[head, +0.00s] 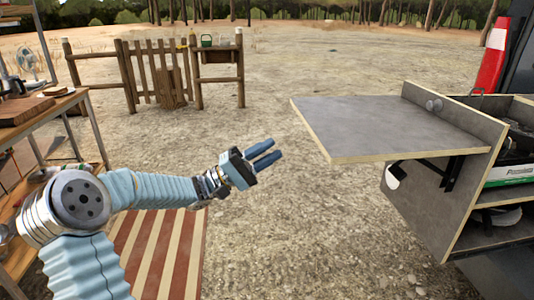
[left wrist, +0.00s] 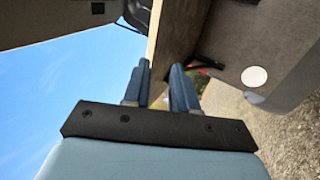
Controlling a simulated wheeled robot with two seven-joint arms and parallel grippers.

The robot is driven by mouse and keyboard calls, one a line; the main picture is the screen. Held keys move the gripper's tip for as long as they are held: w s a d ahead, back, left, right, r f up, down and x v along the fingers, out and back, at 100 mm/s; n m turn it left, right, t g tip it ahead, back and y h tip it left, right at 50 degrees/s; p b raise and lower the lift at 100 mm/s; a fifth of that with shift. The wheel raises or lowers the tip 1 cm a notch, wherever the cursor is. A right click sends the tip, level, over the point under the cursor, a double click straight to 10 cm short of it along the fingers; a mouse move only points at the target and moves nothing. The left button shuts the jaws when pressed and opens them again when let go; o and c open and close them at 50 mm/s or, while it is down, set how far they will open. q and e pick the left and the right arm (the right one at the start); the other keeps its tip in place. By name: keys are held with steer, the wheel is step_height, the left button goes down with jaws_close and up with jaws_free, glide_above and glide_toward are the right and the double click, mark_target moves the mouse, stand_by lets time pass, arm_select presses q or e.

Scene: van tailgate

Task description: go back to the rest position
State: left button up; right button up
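My left gripper (head: 264,156) is in the middle of the head view, held over open gravel to the left of the grey fold-out table board (head: 380,125). Its two blue fingers point to the right and are apart, with nothing between them. In the left wrist view the two fingers (left wrist: 160,85) also stand apart, with an empty gap. Beyond them the wrist view shows the board's wooden edge (left wrist: 157,35) and grey panels. My right gripper is in neither view.
The van's grey cabinet (head: 445,190) with shelves stands at the right, a red cone-like object (head: 492,60) above it. A wooden gate (head: 155,70) stands behind. The gravel between is free.

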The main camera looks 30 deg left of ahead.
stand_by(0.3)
arm_select(q)
steer(key=w+d+f+n+t+y, duration=0.25)
steer(key=w+f+y, duration=0.2)
steer(key=f, duration=0.35)
steer(key=w+d+f+n+t+y, duration=0.25)
steer(key=f+y, duration=0.25)
steer(key=f, duration=0.3)
steer(key=s+d+f+g+y, duration=0.1)
steer(key=d+f+g+y, duration=0.3)
steer(key=f, duration=1)
steer(key=s+d+f+m+g, duration=0.35)
steer(key=s+f, duration=0.25)
steer(key=f, duration=0.2)
steer(key=s+d+f+m+g, duration=0.2)
steer(key=s+d+f+g, duration=0.2)
steer(key=s+f, duration=0.35)
steer(key=s+f+m+g+y, duration=0.1)
steer(key=s+f+m+g, duration=0.1)
steer(key=s, duration=0.5)
steer(key=s+d+f+m+g+y, duration=0.1)
steer(key=s+f+g, duration=0.3)
steer(key=s, duration=0.4)
steer(key=shift+d+f+m, duration=0.2)
steer(key=shift+f+m, duration=0.65)
